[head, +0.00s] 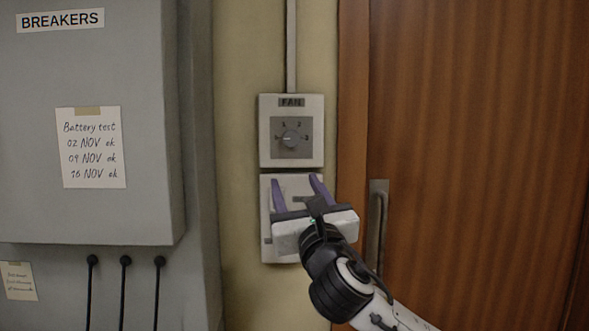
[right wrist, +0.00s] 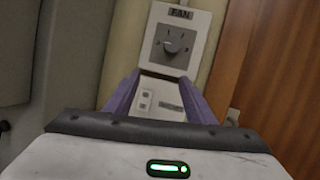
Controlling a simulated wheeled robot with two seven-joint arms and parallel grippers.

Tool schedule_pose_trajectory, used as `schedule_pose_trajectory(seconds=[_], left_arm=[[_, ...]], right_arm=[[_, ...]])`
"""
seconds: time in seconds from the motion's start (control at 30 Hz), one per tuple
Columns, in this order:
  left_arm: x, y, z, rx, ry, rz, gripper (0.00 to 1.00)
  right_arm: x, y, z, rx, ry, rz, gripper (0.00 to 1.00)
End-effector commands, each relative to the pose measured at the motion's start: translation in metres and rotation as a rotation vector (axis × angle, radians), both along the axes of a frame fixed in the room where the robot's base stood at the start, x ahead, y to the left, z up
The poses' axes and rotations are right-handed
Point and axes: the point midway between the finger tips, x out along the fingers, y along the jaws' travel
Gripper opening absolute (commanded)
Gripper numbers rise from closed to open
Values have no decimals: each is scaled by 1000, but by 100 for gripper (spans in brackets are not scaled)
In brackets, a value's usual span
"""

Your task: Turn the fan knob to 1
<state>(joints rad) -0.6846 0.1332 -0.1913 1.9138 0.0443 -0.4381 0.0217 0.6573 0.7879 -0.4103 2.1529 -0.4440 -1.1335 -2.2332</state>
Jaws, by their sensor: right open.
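The fan knob (head: 291,137) is a small round grey dial on a darker square plate, on a pale wall panel (head: 265,153) labelled FAN. Its light pointer line appears to point left; the small marks around it are hard to read. The knob also shows in the right wrist view (right wrist: 171,45), ahead of and above the fingertips. My right gripper (head: 297,180) is open and empty, its purple fingers pointing up just below the knob in the head view. It does not appear to touch the knob. My left gripper is not in view.
A second pale switch plate (head: 266,220) sits below the fan panel, partly hidden by my right gripper. A wooden door (head: 470,130) with a metal handle (head: 376,225) is at right. A grey breaker cabinet (head: 90,215) with a paper note (head: 91,148) stands out at left.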

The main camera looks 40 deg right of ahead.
Motion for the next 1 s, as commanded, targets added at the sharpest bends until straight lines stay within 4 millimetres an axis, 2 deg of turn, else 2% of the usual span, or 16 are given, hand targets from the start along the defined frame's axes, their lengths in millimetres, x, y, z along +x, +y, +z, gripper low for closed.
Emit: schedule_pose_trajectory(seconds=[0.03, 0.1, 0.2, 0.7, 1.0], left_arm=[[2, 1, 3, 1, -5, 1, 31], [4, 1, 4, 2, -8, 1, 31], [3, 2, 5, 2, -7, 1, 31], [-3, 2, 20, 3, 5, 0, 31], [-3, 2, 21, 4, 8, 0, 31]], right_arm=[[-6, -4, 19, -51, -14, -34, 50], [-9, -8, 32, -98, -22, -66, 50], [-6, -13, 41, -122, -24, -86, 50], [65, -43, 72, -117, -22, -83, 50], [76, -48, 75, -118, -22, -80, 50]])
